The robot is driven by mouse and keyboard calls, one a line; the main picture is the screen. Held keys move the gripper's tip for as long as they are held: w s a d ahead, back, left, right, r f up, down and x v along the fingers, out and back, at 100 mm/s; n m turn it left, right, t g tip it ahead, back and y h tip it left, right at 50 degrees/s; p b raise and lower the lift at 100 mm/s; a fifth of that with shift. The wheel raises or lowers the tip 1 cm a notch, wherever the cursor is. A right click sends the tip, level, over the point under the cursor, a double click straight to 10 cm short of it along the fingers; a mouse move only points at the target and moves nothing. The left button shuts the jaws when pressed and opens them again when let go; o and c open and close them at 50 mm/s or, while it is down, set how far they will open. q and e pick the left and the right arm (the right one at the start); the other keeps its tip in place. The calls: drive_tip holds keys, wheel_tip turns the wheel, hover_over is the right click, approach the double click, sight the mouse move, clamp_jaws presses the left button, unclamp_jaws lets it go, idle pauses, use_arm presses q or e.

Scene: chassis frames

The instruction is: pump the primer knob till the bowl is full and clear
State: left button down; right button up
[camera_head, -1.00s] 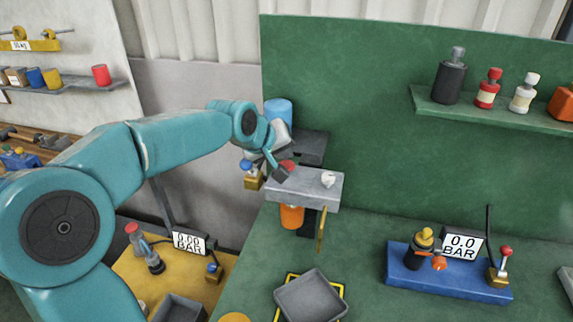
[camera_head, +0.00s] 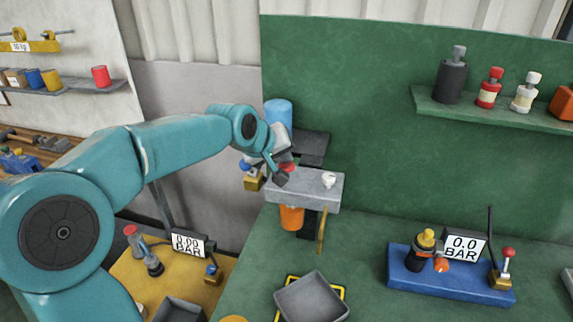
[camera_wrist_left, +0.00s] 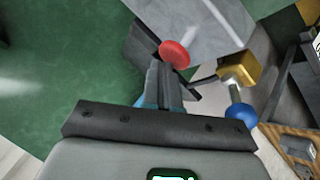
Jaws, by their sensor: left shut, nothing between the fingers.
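A red knob (camera_head: 288,167) on a pale stem is at the left end of the grey filter head (camera_head: 334,190). It also shows in the left wrist view (camera_wrist_left: 174,53). An orange bowl (camera_head: 291,218) hangs under the head; its fill and clarity cannot be made out. My left gripper (camera_head: 281,177) is shut and empty, its fingertips right beside the red knob; I cannot tell if they touch. In the left wrist view the closed fingers (camera_wrist_left: 160,78) point toward the knob. A white fitting (camera_head: 328,180) tops the head. My right gripper is out of view.
A brass valve (camera_head: 253,183) with a blue ball (camera_wrist_left: 241,114) sits left of the head. A blue canister (camera_head: 278,113) stands behind. A grey tray (camera_head: 312,300) lies below. A blue gauge stand (camera_head: 450,279) is at right, with clear green bench between.

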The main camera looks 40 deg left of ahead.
sight(283, 166)
use_arm(q)
drive_tip(key=shift+f+b, duration=0.65)
drive_tip(key=shift+f, duration=0.2)
idle(0.3)
drive_tip(key=shift+r, duration=0.1)
drive_tip(key=shift+r+p, duration=1.1)
drive_tip(key=shift+r, duration=0.25)
wheel_tip(283, 166, up, 5)
drive_tip(key=p, duration=0.4)
drive_tip(key=shift+r, duration=0.1)
idle(0.6)
